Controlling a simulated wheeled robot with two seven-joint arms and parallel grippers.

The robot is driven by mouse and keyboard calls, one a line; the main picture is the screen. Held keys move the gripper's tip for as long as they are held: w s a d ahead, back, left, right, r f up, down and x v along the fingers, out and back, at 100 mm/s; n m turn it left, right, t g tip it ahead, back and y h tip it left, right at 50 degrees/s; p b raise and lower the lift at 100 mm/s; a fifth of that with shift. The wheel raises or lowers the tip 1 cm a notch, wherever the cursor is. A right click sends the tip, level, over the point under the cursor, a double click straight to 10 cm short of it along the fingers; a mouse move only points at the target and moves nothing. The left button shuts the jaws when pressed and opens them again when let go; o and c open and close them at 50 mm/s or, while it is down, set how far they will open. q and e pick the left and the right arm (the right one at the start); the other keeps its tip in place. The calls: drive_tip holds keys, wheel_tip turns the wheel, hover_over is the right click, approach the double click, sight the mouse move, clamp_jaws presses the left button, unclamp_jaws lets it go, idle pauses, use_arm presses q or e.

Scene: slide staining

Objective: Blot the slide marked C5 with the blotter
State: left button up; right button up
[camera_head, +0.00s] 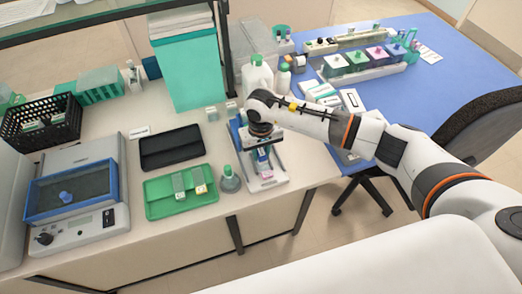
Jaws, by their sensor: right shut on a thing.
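My right gripper (262,146) points down over a white and blue stand (272,184) near the table's front edge. It is shut on a small blue thing (263,155), perhaps the blotter's handle; the wrist hides most of it. A small pink and white piece (266,175) shows just below it on the stand. I cannot tell if they touch. Two slides, one greyish (179,183) and one with a yellow part (200,183), lie on a green tray (156,206). No C5 mark is readable. My left gripper is out of view.
A green-capped bottle (229,181) stands between the tray and the stand. A black folder (171,147) lies behind the tray. A blue-lidded device (72,193) and a black basket (42,124) are at left. Staining jars (359,60) stand on the blue table at right.

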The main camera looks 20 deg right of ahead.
drive_tip(key=shift+f+b, duration=0.5)
drive_tip(key=shift+b, duration=0.1)
idle(0.7)
drive_tip(key=shift+s+f+b, duration=0.1)
drive_tip(key=shift+f+b, duration=0.05)
drive_tip(key=shift+b, duration=0.3)
idle(2.2)
wheel_tip(320, 180, up, 2)
drive_tip(key=shift+r+p, duration=0.1)
drive_tip(key=shift+p, duration=0.35)
drive_tip(key=shift+r+p, duration=0.8)
drive_tip(key=shift+r, duration=1.7)
